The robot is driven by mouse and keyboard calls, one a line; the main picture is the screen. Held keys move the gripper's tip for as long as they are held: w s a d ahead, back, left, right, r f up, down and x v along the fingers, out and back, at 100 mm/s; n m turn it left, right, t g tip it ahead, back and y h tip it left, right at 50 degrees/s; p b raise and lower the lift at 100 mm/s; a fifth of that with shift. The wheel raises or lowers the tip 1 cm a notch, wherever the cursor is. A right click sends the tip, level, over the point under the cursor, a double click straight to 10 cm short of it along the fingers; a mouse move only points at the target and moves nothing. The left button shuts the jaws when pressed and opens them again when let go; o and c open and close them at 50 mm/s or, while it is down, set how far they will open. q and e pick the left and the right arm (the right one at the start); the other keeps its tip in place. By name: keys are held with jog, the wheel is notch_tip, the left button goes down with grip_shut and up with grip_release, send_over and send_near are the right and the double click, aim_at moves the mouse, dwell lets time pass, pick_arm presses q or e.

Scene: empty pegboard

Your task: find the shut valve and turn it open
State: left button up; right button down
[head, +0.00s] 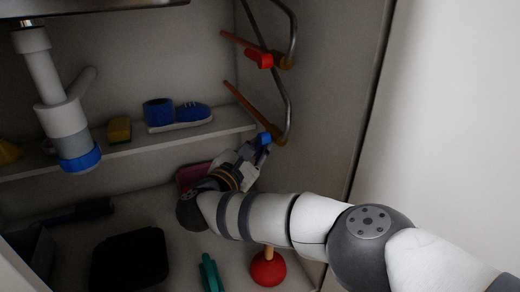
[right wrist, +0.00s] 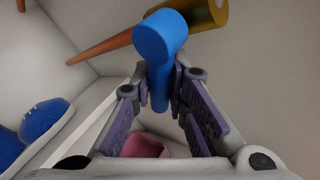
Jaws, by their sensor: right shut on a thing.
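The blue valve handle (head: 265,138) is on the lower orange pipe (head: 240,99). In the right wrist view the blue handle (right wrist: 160,50) stands out from a brass valve body (right wrist: 213,14) and points crosswise to the pipe (right wrist: 105,47). My right gripper (head: 258,148) is shut on the blue handle; its purple-padded fingers (right wrist: 166,103) lie on either side of the handle's lower part. The red valve handle (head: 262,59) is above, on the upper orange pipe (head: 240,42), untouched. My left gripper is not in view.
Curved metal hoses (head: 289,105) run beside the valves along the right wall. A white drain pipe (head: 60,105) hangs left. A shelf (head: 150,138) bears a yellow sponge (head: 119,129) and blue items (head: 178,114). A red plunger (head: 268,269) stands below my right arm.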

dwell(0.3)
jog(key=c, duration=1.6)
grip_release()
jog(key=shift+o, duration=0.2)
jog(key=v, duration=1.2)
jog(key=shift+f, duration=0.1)
jog(key=shift+c, duration=0.2)
